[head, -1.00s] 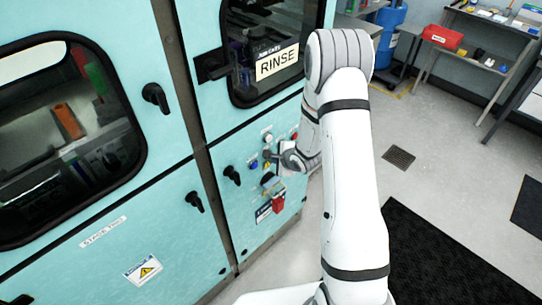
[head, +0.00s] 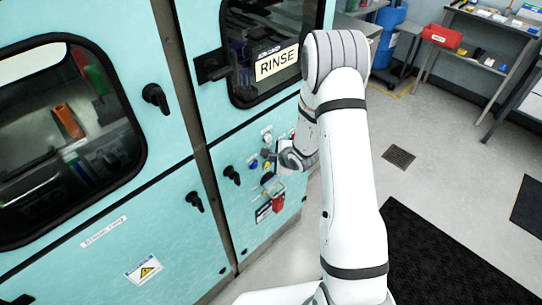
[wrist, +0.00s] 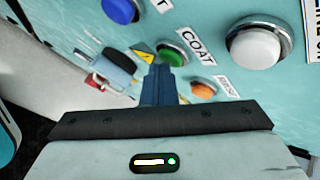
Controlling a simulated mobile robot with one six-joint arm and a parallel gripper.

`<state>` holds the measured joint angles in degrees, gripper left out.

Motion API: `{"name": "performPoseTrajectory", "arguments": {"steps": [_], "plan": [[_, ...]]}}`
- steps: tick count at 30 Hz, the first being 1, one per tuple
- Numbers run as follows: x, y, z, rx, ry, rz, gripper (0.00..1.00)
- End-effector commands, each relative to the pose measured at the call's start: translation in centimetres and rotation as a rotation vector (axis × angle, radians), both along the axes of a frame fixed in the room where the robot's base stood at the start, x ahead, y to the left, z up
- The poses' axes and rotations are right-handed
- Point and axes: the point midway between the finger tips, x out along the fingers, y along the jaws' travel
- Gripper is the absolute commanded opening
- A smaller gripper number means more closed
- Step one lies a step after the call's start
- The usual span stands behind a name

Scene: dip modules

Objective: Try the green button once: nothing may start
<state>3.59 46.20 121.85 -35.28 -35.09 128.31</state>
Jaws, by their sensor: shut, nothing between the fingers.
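The green button (wrist: 173,53) sits in a metal ring on the teal panel, beside a label reading COAT, in the wrist view. My gripper (wrist: 158,70) is shut and empty. Its dark blue fingertips are in front of the panel, overlapping the lower left edge of the green button's ring in the picture. I cannot tell whether they touch it. In the head view my gripper (head: 270,155) is at the button panel below the RINSE window, and the green button is not distinguishable there.
Black door latches (head: 231,175) stick out left.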

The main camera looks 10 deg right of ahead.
Motion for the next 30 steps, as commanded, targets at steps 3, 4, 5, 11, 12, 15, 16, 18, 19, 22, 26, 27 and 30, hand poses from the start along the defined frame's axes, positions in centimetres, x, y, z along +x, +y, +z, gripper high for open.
{"name": "performPoseTrajectory", "arguments": {"steps": [3, 4, 5, 11, 12, 15, 16, 18, 19, 22, 26, 27, 30], "plan": [[-0.1, -0.1, 0.1, 0.0, -0.001, 0.001, 0.0], [-0.2, -0.1, 0.1, 0.0, -0.001, 0.001, 0.0], [-0.3, -0.2, 0.1, 0.0, -0.001, 0.001, 0.0], [-1.2, -0.8, 0.1, 0.0, -0.001, 0.001, 0.0], [-1.3, -0.9, 0.1, 0.0, -0.001, 0.001, 0.0], [-1.3, -0.9, 0.1, 0.0, -0.002, 0.002, 0.0], [-1.3, -0.9, 0.1, 0.0, -0.002, 0.002, 0.0], [-1.3, -0.9, 0.0, 0.0, -0.001, 0.001, 0.0], [-1.3, -0.9, 0.0, 0.0, -0.001, 0.001, 0.0], [-1.4, -1.0, 0.0, 0.0, 0.0, 0.001, 0.0], [-2.2, -1.6, 0.1, 0.0, 0.0, 0.0, 0.0], [-2.5, -1.8, 0.1, 0.0, 0.0, 0.0, 0.0], [-3.4, -2.4, 0.1, 0.001, 0.0, -0.001, 0.0]]}}
